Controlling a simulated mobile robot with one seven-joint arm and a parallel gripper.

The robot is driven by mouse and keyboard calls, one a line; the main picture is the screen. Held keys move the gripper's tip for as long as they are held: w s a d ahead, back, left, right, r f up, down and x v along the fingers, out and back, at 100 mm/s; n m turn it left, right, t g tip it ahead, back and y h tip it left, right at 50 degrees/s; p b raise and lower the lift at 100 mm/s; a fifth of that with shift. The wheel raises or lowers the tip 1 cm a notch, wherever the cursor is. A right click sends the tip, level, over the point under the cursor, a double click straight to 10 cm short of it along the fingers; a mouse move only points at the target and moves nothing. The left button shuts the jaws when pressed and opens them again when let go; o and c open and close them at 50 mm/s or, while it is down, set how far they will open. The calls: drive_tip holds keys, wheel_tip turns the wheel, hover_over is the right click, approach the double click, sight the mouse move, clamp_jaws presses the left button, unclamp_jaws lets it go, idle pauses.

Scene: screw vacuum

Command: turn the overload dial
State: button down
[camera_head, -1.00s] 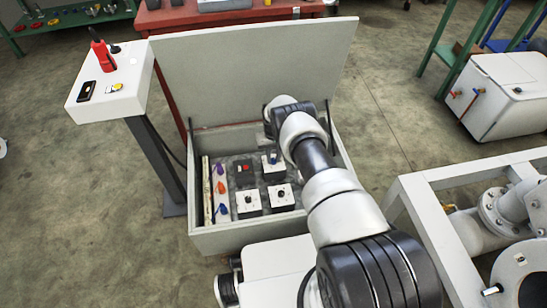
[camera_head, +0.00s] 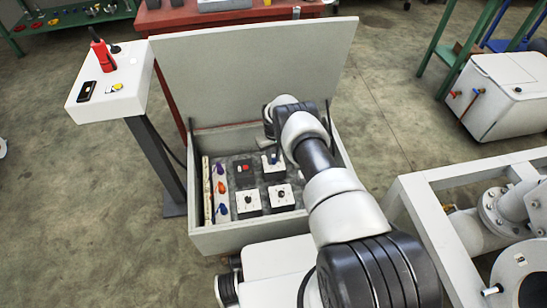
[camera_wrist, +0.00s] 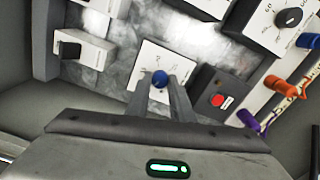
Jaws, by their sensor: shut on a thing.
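The dial with a blue knob (camera_wrist: 159,79) sits on a white marked plate (camera_wrist: 150,62) inside the open box. I cannot read its label, so I cannot tell if it is the overload dial. My gripper (camera_wrist: 160,84) is shut on the blue knob, one finger on each side. In the head view the blue knob (camera_head: 274,158) shows just beside my arm, which hides much of the gripper. Two other white dials with black knobs, a left dial (camera_head: 248,201) and a right dial (camera_head: 281,196), sit nearer the box's front.
The grey box (camera_head: 240,240) has its lid (camera_head: 250,75) raised behind. A dark block with a red button (camera_wrist: 220,101) is close to my gripper. Purple, orange and blue handles line one side. A white pipe frame (camera_head: 425,225) stands right of my arm.

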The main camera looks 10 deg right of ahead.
sight(273, 160)
drive_tip(key=c, duration=1.6)
unclamp_jaws()
drive_tip(key=shift+o, duration=0.2)
wheel_tip(273, 160, up, 17)
drive_tip(key=p, duration=0.5)
drive_tip(key=shift+r, duration=0.2)
